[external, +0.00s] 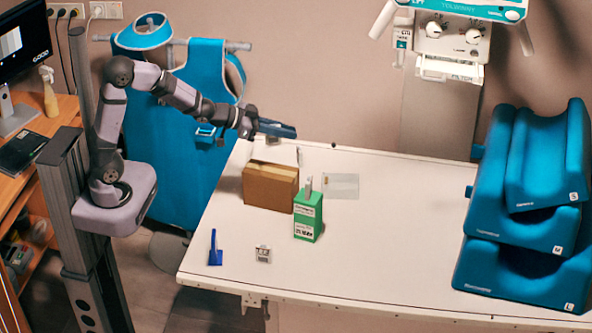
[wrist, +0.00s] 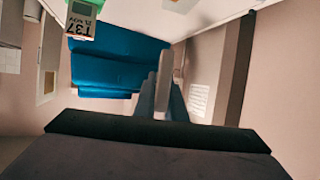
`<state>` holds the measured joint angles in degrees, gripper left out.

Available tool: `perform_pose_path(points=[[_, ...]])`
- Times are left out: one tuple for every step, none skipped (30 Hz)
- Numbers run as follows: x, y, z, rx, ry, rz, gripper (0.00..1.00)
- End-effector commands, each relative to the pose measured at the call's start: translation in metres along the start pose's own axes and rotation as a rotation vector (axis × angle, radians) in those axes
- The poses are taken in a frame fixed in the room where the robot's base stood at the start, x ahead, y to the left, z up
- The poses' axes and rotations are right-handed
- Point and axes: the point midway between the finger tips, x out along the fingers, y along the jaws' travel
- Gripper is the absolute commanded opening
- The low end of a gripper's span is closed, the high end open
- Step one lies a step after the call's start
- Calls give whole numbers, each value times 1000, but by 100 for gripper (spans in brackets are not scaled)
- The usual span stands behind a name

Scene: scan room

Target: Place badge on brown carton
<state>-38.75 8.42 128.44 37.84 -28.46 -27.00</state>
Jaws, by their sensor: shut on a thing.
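My gripper (external: 292,133) is above and behind the brown carton (external: 267,187), pointing right. In the wrist view its blue fingers (wrist: 164,100) are shut on a thin pale thing, which looks like the badge (wrist: 165,72) seen nearly edge-on. In the external view a small pale thing, likely the same badge (external: 299,156), shows just below the fingertips, apart from the carton. The carton stands closed near the table's left back edge, with a lighter strip on top. I cannot make out the carton in the wrist view.
A green box (external: 307,216) with a grey piece on top stands right of the carton. A clear plate (external: 341,186) lies behind it. A blue item (external: 215,248) and a small white-grey item (external: 263,254) are in front. Blue cushions (external: 530,210) fill the table's right end; its middle is clear.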

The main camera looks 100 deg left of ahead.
Motion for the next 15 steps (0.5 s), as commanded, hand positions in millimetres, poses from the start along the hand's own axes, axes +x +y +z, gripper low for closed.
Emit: perform_pose_path(points=[[-2, -6, 4, -6, 1, -15, 0], [-3, -8, 5, -9, 1, -21, 0], [-4, -11, 6, -12, 2, -28, 0], [-5, -13, 6, -13, 2, -32, 0], [-5, -14, 7, -13, 2, -34, 0], [-6, -15, 7, -14, 2, -36, 0], [-6, -15, 7, -14, 2, -37, 0], [-5, -15, 8, -14, 2, -37, 0], [-4, -15, 10, -15, 1, -37, 0], [-4, -15, 12, -16, -1, -36, 0], [-2, -14, 16, -17, -2, -36, 0], [0, -14, 20, -17, -4, -35, 0], [1, -14, 24, -17, -4, -35, 0], [3, -14, 29, -18, -5, -36, 0], [6, -14, 35, -17, -5, -36, 0]])
